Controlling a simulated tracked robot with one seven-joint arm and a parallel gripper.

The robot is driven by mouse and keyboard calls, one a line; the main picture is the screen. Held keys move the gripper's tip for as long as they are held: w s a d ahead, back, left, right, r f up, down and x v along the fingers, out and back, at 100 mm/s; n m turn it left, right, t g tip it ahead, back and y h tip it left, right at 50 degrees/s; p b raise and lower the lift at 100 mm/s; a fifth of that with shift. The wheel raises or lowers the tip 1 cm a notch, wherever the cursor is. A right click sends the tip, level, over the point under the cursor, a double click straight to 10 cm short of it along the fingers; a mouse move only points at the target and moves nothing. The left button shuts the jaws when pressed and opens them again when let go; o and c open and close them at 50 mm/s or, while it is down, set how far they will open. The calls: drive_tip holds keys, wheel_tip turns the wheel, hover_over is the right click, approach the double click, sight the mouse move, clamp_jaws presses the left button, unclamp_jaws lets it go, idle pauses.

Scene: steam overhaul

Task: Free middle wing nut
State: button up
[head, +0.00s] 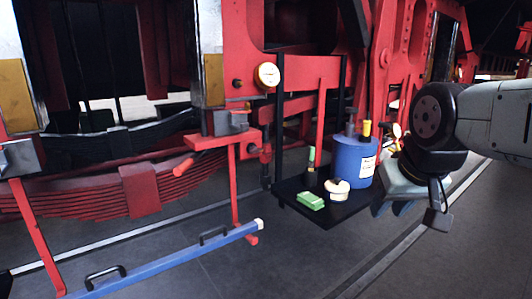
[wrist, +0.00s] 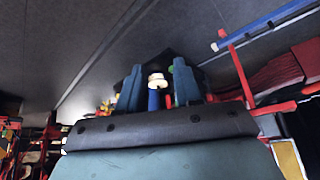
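I cannot make out a wing nut for certain in either view. My gripper (head: 392,208) hangs at the right of the head view, beside the black tray's right edge, with its fingers pointing down. In the wrist view its two blue-grey fingers (wrist: 158,88) stand apart with nothing held between them. A blue canister (head: 351,162) with a white label stands upright on the black tray (head: 292,190). The canister (wrist: 153,101) and a round cream item (wrist: 158,80) show beyond the gap between the fingers.
A round gauge (head: 267,75) sits on the red frame. A blue bar with black handles (head: 170,257) crosses the front left. Red leaf springs (head: 80,195) stand behind. Floor at right is clear.

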drive_tip(key=w+m+t+h, duration=0.1)
drive_tip(key=w+m+t, duration=0.1)
drive_tip(key=w, duration=0.8)
drive_tip(key=m+t+y, duration=0.7)
drive_tip(key=m+y, duration=0.2)
drive_tip(key=y, duration=0.2)
approach(256, 150)
drive_tip(key=x, duration=0.7)
drive_tip(key=shift+w+f, duration=0.3)
drive_tip(key=shift+c, duration=0.2)
clamp_jaws()
